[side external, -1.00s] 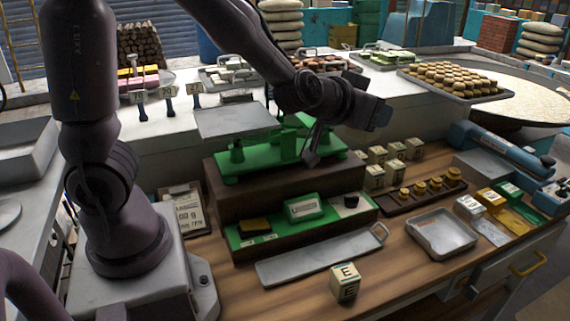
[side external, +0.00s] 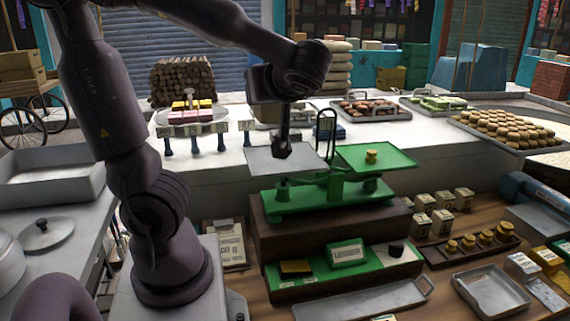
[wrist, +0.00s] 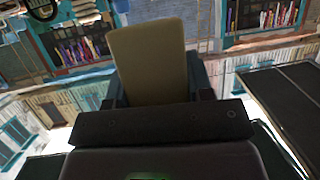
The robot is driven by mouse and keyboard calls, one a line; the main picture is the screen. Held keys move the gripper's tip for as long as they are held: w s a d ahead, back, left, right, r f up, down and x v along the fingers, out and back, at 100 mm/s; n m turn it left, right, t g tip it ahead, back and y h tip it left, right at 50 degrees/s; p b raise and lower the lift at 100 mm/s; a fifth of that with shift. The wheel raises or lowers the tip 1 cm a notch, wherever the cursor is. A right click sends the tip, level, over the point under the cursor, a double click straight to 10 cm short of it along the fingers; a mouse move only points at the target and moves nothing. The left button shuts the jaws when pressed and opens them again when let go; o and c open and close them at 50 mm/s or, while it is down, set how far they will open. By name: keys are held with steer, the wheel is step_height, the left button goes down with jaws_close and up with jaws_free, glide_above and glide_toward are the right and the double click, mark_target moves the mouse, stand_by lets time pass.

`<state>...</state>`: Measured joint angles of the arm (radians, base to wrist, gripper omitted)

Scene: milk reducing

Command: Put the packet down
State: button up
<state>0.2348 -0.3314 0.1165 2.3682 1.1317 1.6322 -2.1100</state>
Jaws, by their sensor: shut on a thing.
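In the wrist view a plain tan, flat-sided packet (wrist: 148,58) stands between the fingers of my gripper (wrist: 158,96), which is shut on it. In the side view my gripper (side external: 283,150) points down at the grey left pan (side external: 262,157) of the green balance scale (side external: 325,196). The packet cannot be made out clearly there, and I cannot tell whether it touches the pan. The green right pan (side external: 398,160) bears a small brass weight (side external: 371,156).
The scale stands on a brown wooden block (side external: 285,236). In front are a green holder (side external: 300,285) and a long metal tray (side external: 375,302). Brass weights in a rack (side external: 465,248), lettered cubes (side external: 433,222) and an empty square tray (side external: 490,292) lie to the right.

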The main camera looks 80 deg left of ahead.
steer(key=s+n+g, duration=0.2)
steer(key=s, duration=0.1)
steer(key=s+d+n+g, duration=0.1)
steer(key=s, duration=0.1)
steer(key=shift+s+d+f+h, duration=0.15)
steer(key=shift+s+h, duration=0.1)
steer(key=shift+h, duration=0.15)
steer(key=shift+g, duration=0.3)
